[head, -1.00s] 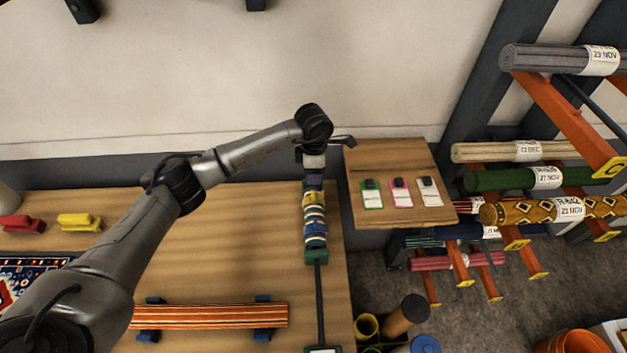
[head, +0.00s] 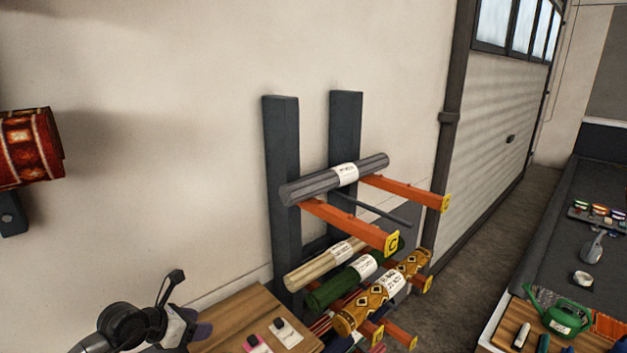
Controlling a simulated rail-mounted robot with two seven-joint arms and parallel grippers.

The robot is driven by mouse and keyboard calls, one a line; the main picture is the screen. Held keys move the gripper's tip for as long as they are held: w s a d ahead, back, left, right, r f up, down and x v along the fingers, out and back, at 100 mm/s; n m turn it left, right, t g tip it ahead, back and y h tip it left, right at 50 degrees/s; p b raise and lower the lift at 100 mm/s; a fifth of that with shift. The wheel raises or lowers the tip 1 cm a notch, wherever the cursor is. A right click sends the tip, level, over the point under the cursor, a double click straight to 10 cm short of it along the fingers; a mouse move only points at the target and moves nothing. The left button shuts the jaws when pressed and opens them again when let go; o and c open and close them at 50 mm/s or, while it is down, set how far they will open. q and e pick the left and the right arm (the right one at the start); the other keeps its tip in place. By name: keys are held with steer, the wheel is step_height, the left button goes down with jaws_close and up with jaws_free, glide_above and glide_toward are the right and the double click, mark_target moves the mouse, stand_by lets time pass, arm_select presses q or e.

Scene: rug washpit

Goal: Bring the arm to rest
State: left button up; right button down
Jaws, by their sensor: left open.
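My left arm comes in at the bottom left of the head view, with its dark wrist joint and only a small part of the forearm showing. My left gripper (head: 188,326) is at the lower edge, just left of the small wooden table (head: 232,318). It is open, and I see nothing held in it. Its fingertips are partly hidden and cut off by the picture's edge. My right gripper is out of view.
A rack with orange arms (head: 350,228) holds several rolled rugs, including a grey roll (head: 310,187) and a patterned yellow roll (head: 365,308). Tags lie on the small table. A green watering can (head: 565,318) stands at lower right. Floor (head: 470,270) is clear between.

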arm_select(q)
steer(key=d+r+n+t+h, duration=0.3)
steer(key=r+t, duration=0.1)
steer(key=r, duration=0.5)
steer(key=d+r+n+t+h, duration=0.25)
steer(key=r+t, duration=0.25)
steer(key=r, duration=0.4)
steer(key=s+a+r+n+t+y+p, duration=0.1)
steer(key=s+a+r+n+t+y, duration=0.4)
steer(key=n+y, duration=0.6)
steer(key=a+r+n+t+y+p, duration=0.15)
steer(key=r+n+y, duration=0.5)
steer(key=n, duration=0.75)
steer(key=s+d+f+n+g+h+p, duration=0.35)
steer(key=s+f+n+g+p, duration=0.55)
steer(key=s+f, duration=0.45)
steer(key=s+d+f+n+g+h+p, duration=0.1)
steer(key=s+f+g+p, duration=0.4)
steer(key=s, duration=0.8)
steer(key=s+d+f+g+h+p, duration=0.1)
steer(key=s+f+g+p, duration=0.4)
steer(key=s, duration=0.9)
step_height(320, 180, down, 4)
steer(key=shift+s+d+r+n+p, duration=0.2)
steer(key=shift+d+n+p, duration=0.15)
steer(key=shift+d+p, duration=0.3)
